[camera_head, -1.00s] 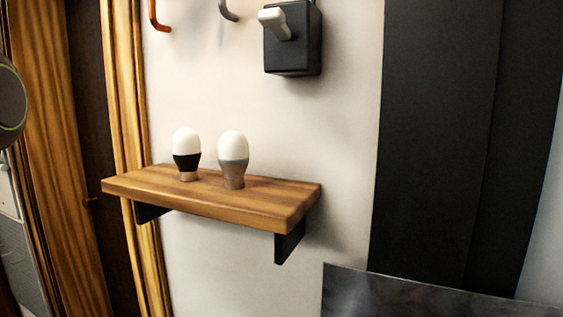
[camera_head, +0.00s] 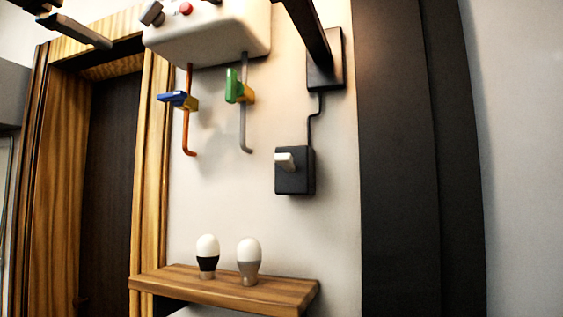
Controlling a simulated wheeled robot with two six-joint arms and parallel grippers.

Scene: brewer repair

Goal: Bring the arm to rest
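At the top left edge, dark parts with a grey bar (camera_head: 75,30) reach in from the left; they look like the end of my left gripper. They are cut off by the frame, so I cannot tell open from shut, and nothing shows held there. They are left of the white brewer body (camera_head: 205,35) and appear apart from it. My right gripper is not identifiable. A dark bar (camera_head: 305,30) comes down from the top edge in front of a black wall box (camera_head: 325,72); I cannot tell what it belongs to.
Below the brewer hang a copper pipe (camera_head: 187,135) with a blue-handled valve (camera_head: 178,100) and a grey pipe (camera_head: 246,130) with a green-handled valve (camera_head: 235,88). A black switch box (camera_head: 295,180) is on the wall. Two bulbs (camera_head: 207,250) (camera_head: 248,255) stand on a wooden shelf (camera_head: 185,285).

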